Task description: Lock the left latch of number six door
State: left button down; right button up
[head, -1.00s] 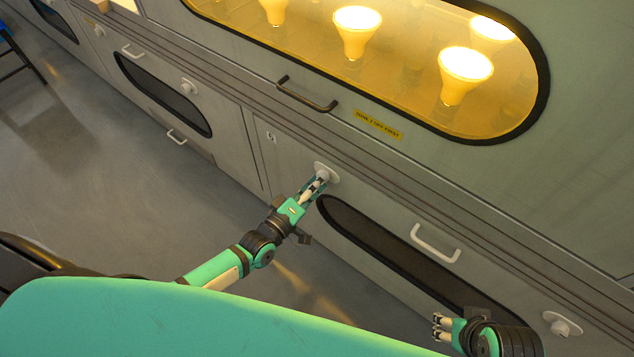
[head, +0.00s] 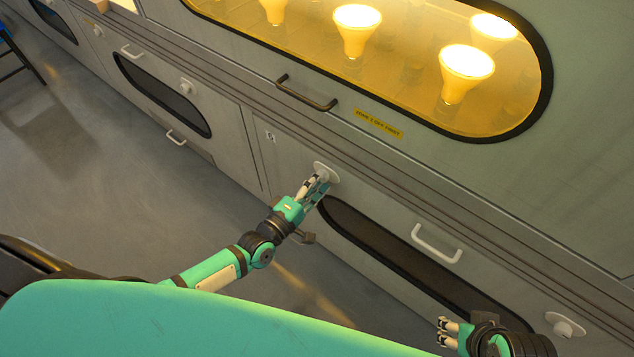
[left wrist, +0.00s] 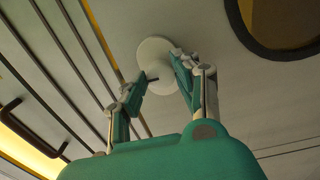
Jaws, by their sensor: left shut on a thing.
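The left latch (head: 327,171) is a pale round knob on a disc at the upper left corner of a grey lower door with a dark oval window (head: 395,246). A small mark by that corner is too small to read. My left gripper (head: 317,184) is shut on the latch knob. In the left wrist view, the fingers of my left gripper (left wrist: 157,85) sit on either side of the knob, and the latch's disc (left wrist: 153,50) shows behind them. My right gripper (head: 446,332) is empty, its fingers apart, low in front of the door.
A second round latch (head: 565,326) sits at the door's right end, with a pale bar handle (head: 436,243) between. Above are a dark handle (head: 306,94), a yellow label (head: 379,123) and a window with lit bulbs (head: 466,72). Open floor (head: 120,200) lies left.

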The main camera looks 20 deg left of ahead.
pick_arm(q)
jog(key=c, duration=1)
grip_release()
jog(key=shift+o, duration=0.2)
jog(key=shift+s, duration=0.1)
jog(key=v, duration=1.1)
jog(key=shift+s+a, duration=0.15)
jog(key=shift+s, duration=0.25)
